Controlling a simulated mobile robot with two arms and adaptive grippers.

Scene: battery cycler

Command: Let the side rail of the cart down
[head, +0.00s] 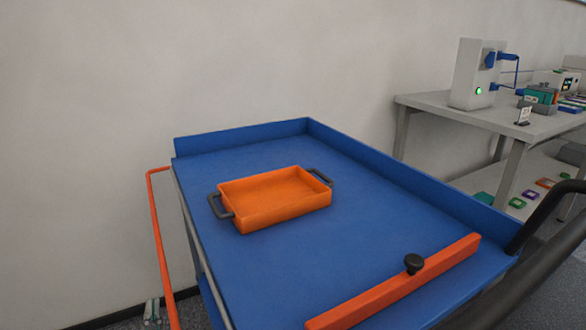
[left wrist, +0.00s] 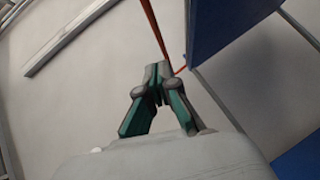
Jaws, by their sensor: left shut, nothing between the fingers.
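The blue cart (head: 316,136) has a thin orange-red side rail (head: 158,240) standing out from its left edge, joined near the back left corner. The rail's front end runs out of the head view; its exact height against the top is hard to tell. My left gripper (head: 152,312) is low at the left, beside the rail. In the left wrist view its fingers (left wrist: 157,76) are shut and empty, with their tips close to the rail (left wrist: 151,22); contact is unclear. My right gripper is not in view.
An orange tray (head: 275,200) with dark handles sits on the cart top. An orange-red bar (head: 390,286) with a black knob (head: 413,263) lies along the near right. A bench (head: 437,101) with devices stands at the back right. The wall is close behind the cart.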

